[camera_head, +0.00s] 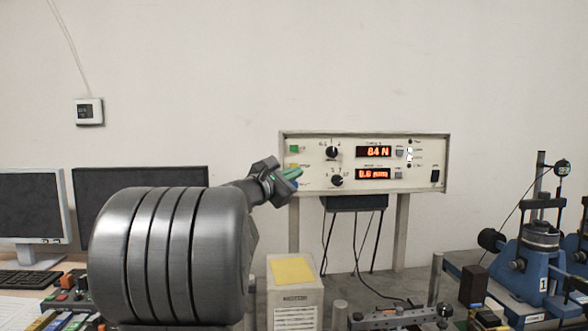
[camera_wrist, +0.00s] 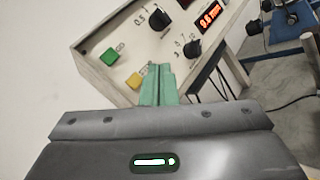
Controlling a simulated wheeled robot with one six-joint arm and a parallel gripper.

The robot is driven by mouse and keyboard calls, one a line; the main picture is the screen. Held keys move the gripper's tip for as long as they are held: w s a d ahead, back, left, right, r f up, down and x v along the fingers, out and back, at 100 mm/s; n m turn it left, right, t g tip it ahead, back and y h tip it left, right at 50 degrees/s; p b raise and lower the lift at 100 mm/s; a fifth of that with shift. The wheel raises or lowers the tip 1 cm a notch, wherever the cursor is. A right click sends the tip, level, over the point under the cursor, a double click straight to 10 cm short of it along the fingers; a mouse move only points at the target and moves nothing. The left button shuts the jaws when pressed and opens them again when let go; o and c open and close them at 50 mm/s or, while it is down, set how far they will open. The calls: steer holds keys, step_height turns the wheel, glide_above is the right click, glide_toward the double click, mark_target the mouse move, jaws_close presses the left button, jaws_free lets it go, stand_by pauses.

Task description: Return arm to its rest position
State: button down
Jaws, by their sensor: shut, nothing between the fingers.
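My gripper (camera_head: 292,174) is at the left end of a cream control panel (camera_head: 350,145). Its green fingers (camera_wrist: 158,85) are shut with nothing between them. In the wrist view the fingertips overlap the panel's lower left area, close to a yellow button (camera_wrist: 134,80) and below a green button (camera_wrist: 109,56). I cannot tell whether they touch the panel. My arm stretches from the large grey link toward the panel.
A box with a yellow top (camera_head: 292,270) stands below the panel. Blue test equipment (camera_head: 535,265) is at the right, with a metal rail fixture (camera_head: 400,318) in front. Monitors (camera_head: 30,205) and a keyboard (camera_head: 28,279) are at the left. The wall above is clear apart from a thermostat (camera_head: 89,111).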

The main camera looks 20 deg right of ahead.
steer(key=shift+w, duration=0.1)
stand_by(0.3)
steer(key=shift+s+a+p, duration=0.25)
steer(key=shift+s, duration=0.75)
steer(key=shift+s+a+p, duration=0.25)
steer(key=shift+s, duration=0.75)
